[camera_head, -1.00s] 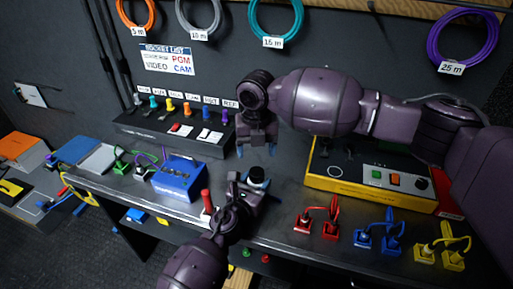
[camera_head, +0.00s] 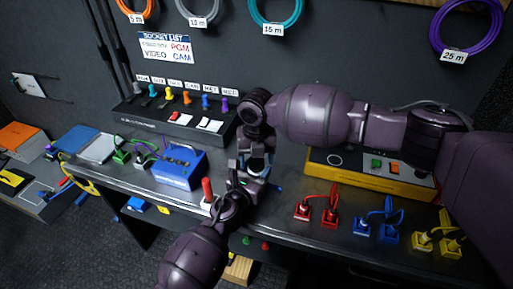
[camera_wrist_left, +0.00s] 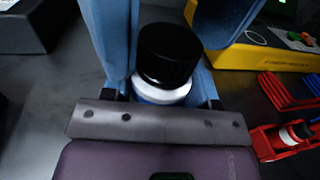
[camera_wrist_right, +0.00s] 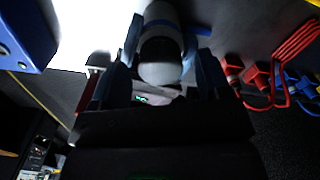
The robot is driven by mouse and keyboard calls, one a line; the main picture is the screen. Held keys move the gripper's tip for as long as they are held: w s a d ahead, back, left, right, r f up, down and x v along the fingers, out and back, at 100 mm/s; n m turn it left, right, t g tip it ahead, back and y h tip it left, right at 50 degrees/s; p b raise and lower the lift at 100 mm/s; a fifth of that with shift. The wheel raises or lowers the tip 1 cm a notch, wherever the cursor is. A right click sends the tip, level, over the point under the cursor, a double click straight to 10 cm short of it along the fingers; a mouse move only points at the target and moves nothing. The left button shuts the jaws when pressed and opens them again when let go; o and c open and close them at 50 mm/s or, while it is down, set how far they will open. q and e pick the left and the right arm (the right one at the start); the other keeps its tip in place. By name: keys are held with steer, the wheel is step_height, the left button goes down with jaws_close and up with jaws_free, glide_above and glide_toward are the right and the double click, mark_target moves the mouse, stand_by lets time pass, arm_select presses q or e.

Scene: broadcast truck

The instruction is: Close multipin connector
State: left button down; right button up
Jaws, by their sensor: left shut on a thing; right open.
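The multipin connector (camera_head: 256,168) is mostly hidden between my two grippers in the head view. In the left wrist view it shows a black round cap (camera_wrist_left: 168,52) over a white ring (camera_wrist_left: 160,84) and a blue band. My left gripper (camera_head: 248,183) is shut on the connector and holds it above the bench. My right gripper (camera_head: 256,152) comes from the right and sits over the connector, open. In the right wrist view a white and dark cylinder (camera_wrist_right: 160,62) of the connector lies between its fingers; whether they touch it cannot be told.
A blue box (camera_head: 180,168) and a red upright piece (camera_head: 207,190) stand left of the grippers. A yellow-edged panel (camera_head: 365,176) is right. Red (camera_head: 318,208), blue (camera_head: 377,228) and yellow (camera_head: 438,236) plugs line the front edge.

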steer(key=shift+f, duration=0.4)
steer(key=c, duration=1)
